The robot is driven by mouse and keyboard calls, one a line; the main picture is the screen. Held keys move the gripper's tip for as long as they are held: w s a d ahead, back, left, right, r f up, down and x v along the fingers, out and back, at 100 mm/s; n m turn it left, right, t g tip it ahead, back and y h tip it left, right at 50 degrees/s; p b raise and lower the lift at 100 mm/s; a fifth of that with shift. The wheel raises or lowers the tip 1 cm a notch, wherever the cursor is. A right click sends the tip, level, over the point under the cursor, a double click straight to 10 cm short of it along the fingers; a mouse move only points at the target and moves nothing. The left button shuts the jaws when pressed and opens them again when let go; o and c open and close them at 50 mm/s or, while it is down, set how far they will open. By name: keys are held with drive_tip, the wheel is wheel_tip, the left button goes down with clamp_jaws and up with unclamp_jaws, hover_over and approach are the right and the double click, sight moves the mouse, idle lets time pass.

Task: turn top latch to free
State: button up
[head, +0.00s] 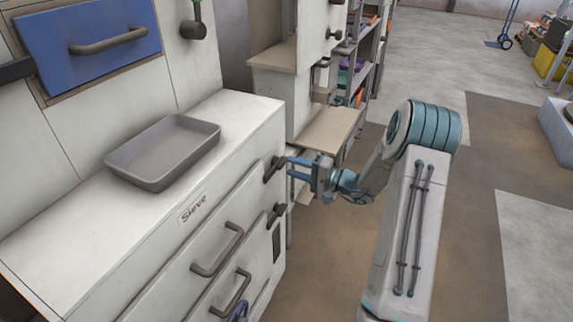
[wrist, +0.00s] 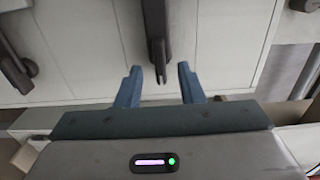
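The top latch (head: 272,169) is a dark lever on the front of the white cabinet labelled "Sieve", near its right end. A second dark latch (head: 276,213) sits below it. My gripper (head: 289,166) points at the top latch from the right, with its blue fingers close to it. In the wrist view my gripper (wrist: 159,76) is open, and the end of a dark lever (wrist: 156,38) reaches down between the fingertips. There appears to be a gap on both sides of the lever. Contact cannot be made out for certain.
A grey tray (head: 163,150) lies on the cabinet top. Drawer handles (head: 218,250) stick out left of the latches. A beige ledge (head: 328,130) stands just behind my gripper. Shelves with items (head: 365,55) are farther back.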

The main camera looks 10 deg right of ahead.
sight(285, 164)
drive_tip(key=shift+x, duration=1.65)
clamp_jaws()
